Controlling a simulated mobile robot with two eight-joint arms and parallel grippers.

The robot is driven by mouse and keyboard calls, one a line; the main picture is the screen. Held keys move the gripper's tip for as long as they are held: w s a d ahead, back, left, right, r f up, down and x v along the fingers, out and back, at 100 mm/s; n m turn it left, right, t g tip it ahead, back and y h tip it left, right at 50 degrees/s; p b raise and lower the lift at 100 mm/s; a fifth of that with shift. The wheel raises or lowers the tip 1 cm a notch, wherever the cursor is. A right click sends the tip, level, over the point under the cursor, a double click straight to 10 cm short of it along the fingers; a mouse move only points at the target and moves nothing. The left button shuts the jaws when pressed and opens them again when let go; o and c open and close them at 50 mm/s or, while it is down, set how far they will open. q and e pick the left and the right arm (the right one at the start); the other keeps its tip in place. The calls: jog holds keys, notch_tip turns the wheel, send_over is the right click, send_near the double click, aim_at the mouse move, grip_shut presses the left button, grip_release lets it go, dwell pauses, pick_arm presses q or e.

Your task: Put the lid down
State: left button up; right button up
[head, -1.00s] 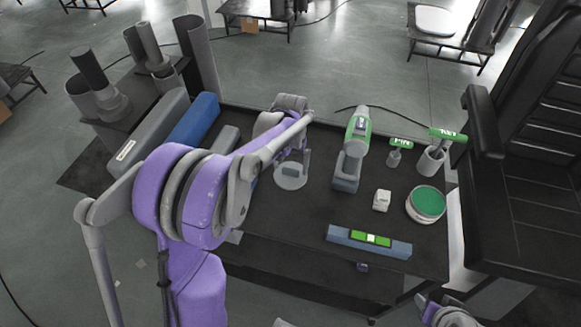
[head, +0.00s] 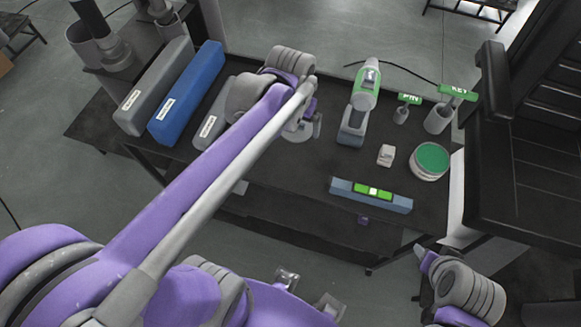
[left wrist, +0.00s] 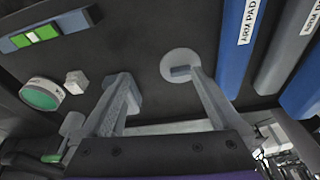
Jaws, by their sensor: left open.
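The lid (left wrist: 180,60) is a pale grey disc with a small block-like handle, lying flat against the dark table top in the left wrist view. My left gripper (left wrist: 158,88) is open, with its two fingers spread apart. The right-hand finger in that view is close to the handle; whether they touch I cannot tell. In the head view my left gripper (head: 304,122) points down at the table and its arm hides most of the lid. Parts of my right arm show at the lower right, but its jaws are not clear.
A green-and-grey device (head: 356,112), a white block (head: 386,155), a green-topped tin (head: 431,161) and a blue level (head: 397,203) stand on the table (head: 290,215). A blue arm pad (head: 188,92) lies at left. A black chair (head: 525,150) borders the right side.

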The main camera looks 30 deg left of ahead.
pick_arm(q)
jog(key=s+d+f+m+t, duration=0.1)
jog(key=s+d+f+t, duration=0.2)
jog(key=s, duration=0.8)
notch_tip(320, 180, down, 2)
jog(key=shift+s+d+f, duration=0.15)
jog(key=shift+s+d, duration=0.05)
jog(key=shift+d, duration=0.5)
